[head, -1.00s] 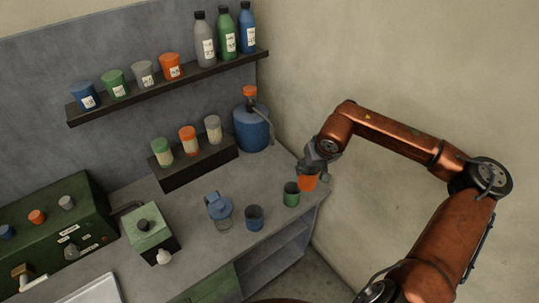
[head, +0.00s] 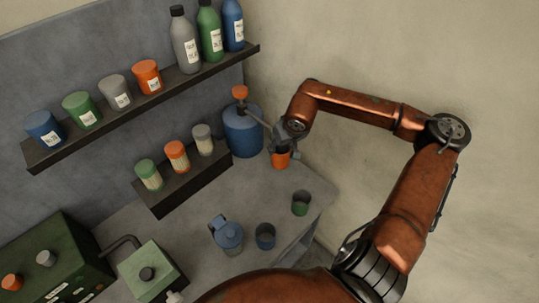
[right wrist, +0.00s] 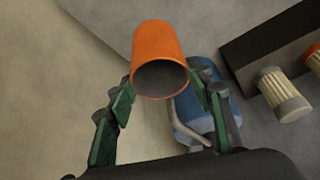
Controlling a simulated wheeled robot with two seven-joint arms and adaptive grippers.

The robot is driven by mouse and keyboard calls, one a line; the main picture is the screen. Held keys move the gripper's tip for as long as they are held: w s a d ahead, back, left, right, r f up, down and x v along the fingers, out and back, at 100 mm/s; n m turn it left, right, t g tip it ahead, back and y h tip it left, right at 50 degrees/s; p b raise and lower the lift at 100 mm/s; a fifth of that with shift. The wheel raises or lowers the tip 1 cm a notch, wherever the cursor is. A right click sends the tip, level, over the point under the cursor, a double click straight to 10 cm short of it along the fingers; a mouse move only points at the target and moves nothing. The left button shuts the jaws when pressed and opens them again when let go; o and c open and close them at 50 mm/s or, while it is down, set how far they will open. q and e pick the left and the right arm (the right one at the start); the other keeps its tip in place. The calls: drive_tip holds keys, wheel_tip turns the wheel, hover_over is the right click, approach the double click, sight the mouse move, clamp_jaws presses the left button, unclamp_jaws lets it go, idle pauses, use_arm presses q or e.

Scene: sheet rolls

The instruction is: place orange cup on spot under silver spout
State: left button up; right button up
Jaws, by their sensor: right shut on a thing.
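The orange cup (head: 281,158) is between the fingers of my right gripper (head: 285,146), which is shut on it. In the right wrist view the cup (right wrist: 157,55) sits between the green fingers with its dark open mouth toward the camera. The blue dispenser (head: 243,135) has an orange top and a silver spout (head: 257,117) that points toward my right gripper. The cup is just right of the dispenser, near the spout. I cannot tell whether its base touches the counter. The spot under the spout cannot be made out. My left gripper is out of view.
A green cup (head: 301,203) and a blue cup (head: 265,236) stand on the counter in front. A dark rack (head: 185,182) with several small jars is left of the dispenser. The wall is close on the right.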

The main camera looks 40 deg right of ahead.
sight(281, 165)
wheel_tip(281, 165, down, 10)
drive_tip(key=shift+s+f, duration=0.1)
drive_tip(key=shift+f, duration=0.15)
drive_tip(key=w, duration=0.2)
drive_tip(key=w+d, duration=0.1)
drive_tip(key=w, duration=0.2)
drive_tip(key=w+d, duration=0.1)
drive_tip(key=w, duration=0.2)
drive_tip(key=shift+d+f, duration=0.2)
drive_tip(key=shift+f, duration=0.45)
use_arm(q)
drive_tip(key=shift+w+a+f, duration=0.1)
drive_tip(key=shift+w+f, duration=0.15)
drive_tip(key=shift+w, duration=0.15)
use_arm(e)
drive_tip(key=shift+s+r, duration=0.1)
drive_tip(key=shift+s, duration=0.05)
